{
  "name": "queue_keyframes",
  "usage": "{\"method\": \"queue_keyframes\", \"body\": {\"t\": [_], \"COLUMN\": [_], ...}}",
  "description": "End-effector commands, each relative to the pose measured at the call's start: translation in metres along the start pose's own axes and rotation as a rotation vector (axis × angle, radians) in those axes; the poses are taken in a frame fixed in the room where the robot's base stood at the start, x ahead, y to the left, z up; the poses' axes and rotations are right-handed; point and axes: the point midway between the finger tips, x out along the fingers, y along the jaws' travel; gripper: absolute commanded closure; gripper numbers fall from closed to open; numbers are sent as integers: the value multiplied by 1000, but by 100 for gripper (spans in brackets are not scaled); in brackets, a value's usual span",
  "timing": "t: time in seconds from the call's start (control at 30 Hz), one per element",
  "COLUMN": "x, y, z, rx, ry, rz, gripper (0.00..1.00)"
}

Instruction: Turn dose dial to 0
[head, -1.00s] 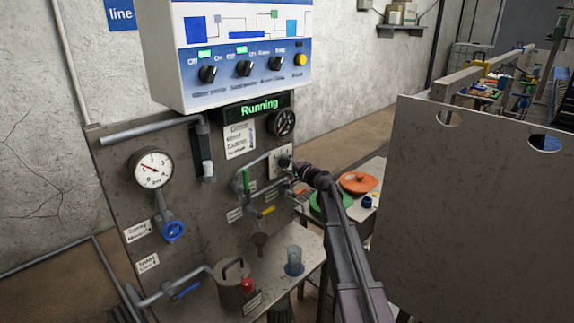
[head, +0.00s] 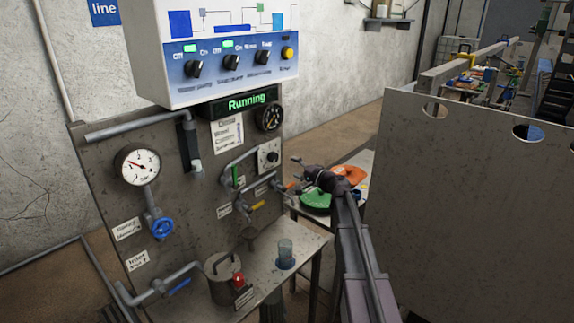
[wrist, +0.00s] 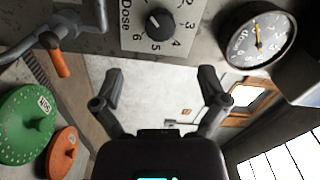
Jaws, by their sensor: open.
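The dose dial (wrist: 159,20) is a black knob on a pale plate marked "Dose", with numbers 2 to 6 visible. A light mark shows on the knob, but I cannot tell which number it points at. In the head view the dial (head: 269,156) sits on the right part of the grey panel, below a round black gauge. My gripper (wrist: 161,92) is open and empty, its fingers spread wide and apart from the dial. In the head view my gripper (head: 299,174) is just right of and below the dial.
The round gauge (wrist: 257,40) is right of the dial plate in the wrist view. A pipe with an orange handle (wrist: 60,62) is at left. Green (head: 314,200) and orange (head: 351,174) lids lie on a table. A large grey panel (head: 470,210) stands at right.

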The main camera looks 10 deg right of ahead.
Motion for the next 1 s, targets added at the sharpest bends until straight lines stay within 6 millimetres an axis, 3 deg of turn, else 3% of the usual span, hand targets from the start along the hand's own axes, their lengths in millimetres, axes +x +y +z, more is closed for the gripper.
{"method": "queue_keyframes", "body": {"t": [0.2, 0.67, 1.0], "x": [-15, -18, -47], "y": [0, 0, 0], "z": [0, 0, 1], "rx": [0, 0, 0], "ry": [0, 0, 1], "rz": [0, 0, 0], "gripper": [7, 7, 7]}}
